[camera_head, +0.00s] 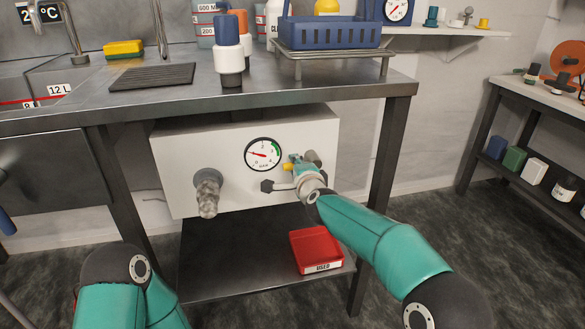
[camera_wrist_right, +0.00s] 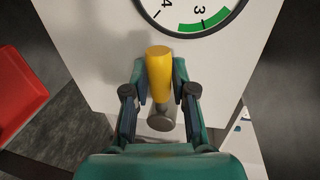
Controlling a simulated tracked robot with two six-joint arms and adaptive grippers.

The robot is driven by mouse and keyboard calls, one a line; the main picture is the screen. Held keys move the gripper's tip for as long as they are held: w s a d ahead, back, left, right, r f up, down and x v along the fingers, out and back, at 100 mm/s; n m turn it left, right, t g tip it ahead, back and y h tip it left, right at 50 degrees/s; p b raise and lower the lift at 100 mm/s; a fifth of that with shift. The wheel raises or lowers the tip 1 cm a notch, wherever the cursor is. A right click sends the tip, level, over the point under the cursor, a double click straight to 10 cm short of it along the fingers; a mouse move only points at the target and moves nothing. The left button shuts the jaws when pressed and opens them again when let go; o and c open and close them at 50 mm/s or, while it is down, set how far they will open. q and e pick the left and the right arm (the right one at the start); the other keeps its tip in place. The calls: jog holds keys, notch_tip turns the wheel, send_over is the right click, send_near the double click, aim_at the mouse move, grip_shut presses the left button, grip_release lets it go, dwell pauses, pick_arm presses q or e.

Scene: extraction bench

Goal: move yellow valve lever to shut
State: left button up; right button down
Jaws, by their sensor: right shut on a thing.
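The yellow valve lever (camera_wrist_right: 159,72) shows between the two fingers of my right gripper (camera_wrist_right: 158,85) in the right wrist view, with a round grey end below it. The fingers are shut on the lever. In the head view my right gripper (camera_head: 297,168) is at the front of the white panel box (camera_head: 215,140), and a bit of the yellow lever (camera_head: 287,166) shows at its left. The gripper hides most of the valve. My left gripper is not in view; only my left arm shows at the lower left.
A round pressure gauge (camera_head: 263,154) sits on the panel just left of the lever, its needle pointing left. A grey hose outlet (camera_head: 207,190) sticks out further left. A red tray (camera_head: 316,249) stands on the lower shelf (camera_head: 215,262) below. The steel bench top (camera_head: 300,83) overhangs the panel.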

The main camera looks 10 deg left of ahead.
jog(key=shift+d+f, duration=0.15)
jog(key=shift+d, duration=0.05)
jog(key=c, duration=1)
grip_release()
jog(key=shift+o, duration=0.4)
jog(key=shift+s, duration=0.1)
jog(key=shift+s+d+r, duration=0.15)
jog(key=shift+s+r, duration=0.1)
jog(key=shift+s, duration=0.15)
jog(key=v, duration=1.1)
